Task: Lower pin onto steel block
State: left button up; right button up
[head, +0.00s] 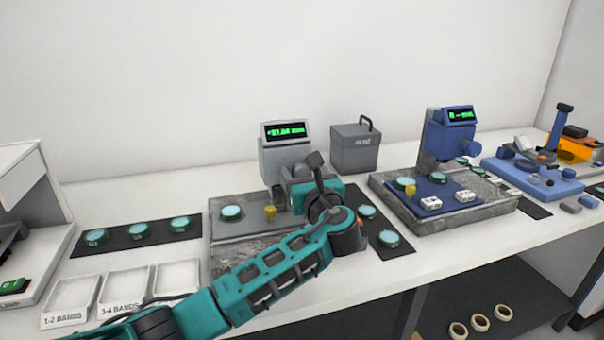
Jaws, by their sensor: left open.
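A grey gauge instrument (283,162) with a green-lit display stands on a grey granite base (230,262) left of centre. My left gripper (300,192) is in front of the instrument's head and right side, at the end of my teal arm. It is open, and I see nothing held in it. The gripper and wrist cover the area under the instrument's head, so the pin and the steel block cannot be made out. I cannot tell whether the gripper touches the instrument. My right gripper is out of view.
A green-rimmed disc (231,213) and a yellow knob (270,211) sit on the base, left of my wrist. Dark mats (118,241) with discs flank it. White trays (124,291) lie in front left. A blue instrument (437,138) and a grey weight (355,150) stand right.

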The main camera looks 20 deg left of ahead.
pick_arm(q)
jog(key=shift+w+a, duration=0.2)
jog(key=shift+w, duration=0.1)
jog(key=shift+c, duration=0.4)
jog(key=c, duration=0.9)
